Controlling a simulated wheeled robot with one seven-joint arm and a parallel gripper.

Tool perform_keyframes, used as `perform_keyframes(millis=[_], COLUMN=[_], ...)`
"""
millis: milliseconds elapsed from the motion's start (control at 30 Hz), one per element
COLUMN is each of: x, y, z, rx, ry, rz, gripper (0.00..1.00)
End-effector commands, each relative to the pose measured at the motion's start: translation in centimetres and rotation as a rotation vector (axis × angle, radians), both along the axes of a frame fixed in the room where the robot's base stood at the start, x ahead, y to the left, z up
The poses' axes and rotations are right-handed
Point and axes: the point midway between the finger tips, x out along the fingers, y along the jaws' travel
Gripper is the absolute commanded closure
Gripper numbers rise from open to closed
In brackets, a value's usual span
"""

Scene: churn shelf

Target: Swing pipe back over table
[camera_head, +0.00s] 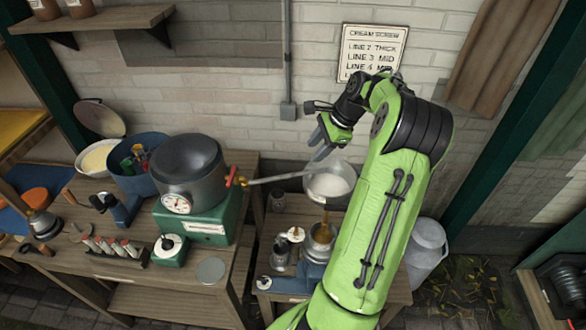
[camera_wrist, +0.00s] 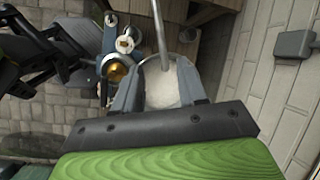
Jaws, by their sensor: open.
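The pipe (camera_head: 278,179) is a thin grey tube. It runs right from the red valve (camera_head: 235,176) on the dark drum (camera_head: 188,170), and its far end is at the bowl of white stuff (camera_head: 328,186). In the wrist view the pipe (camera_wrist: 159,35) comes down from the top, its end in front of the bowl (camera_wrist: 161,88). My gripper (camera_head: 320,152) is open and empty, above the pipe's far end. In the wrist view the pipe's end lies between my fingertips (camera_wrist: 160,62); whether they touch it I cannot tell. The table (camera_head: 240,262) carries the drum.
A blue pot (camera_head: 137,178) with tools and a cream-filled pan (camera_head: 97,158) stand left of the drum. A wall conduit (camera_head: 287,60) and box are behind my gripper. A milk can (camera_head: 426,250) stands right.

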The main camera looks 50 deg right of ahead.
Motion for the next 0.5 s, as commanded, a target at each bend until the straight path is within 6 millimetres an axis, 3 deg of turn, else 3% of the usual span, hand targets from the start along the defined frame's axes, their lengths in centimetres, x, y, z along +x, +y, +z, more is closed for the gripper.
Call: perform_keyframes(millis=[33, 300, 500], x=[0.5, 3.2, 4.3], y=[0.4, 1.8, 2.3], z=[-1.6, -7.5, -10.0], rx=[0.003, 0.002, -0.001], ry=[0.003, 0.002, 0.002], rz=[0.004, 0.004, 0.002], gripper=[0.59, 0.59, 0.59])
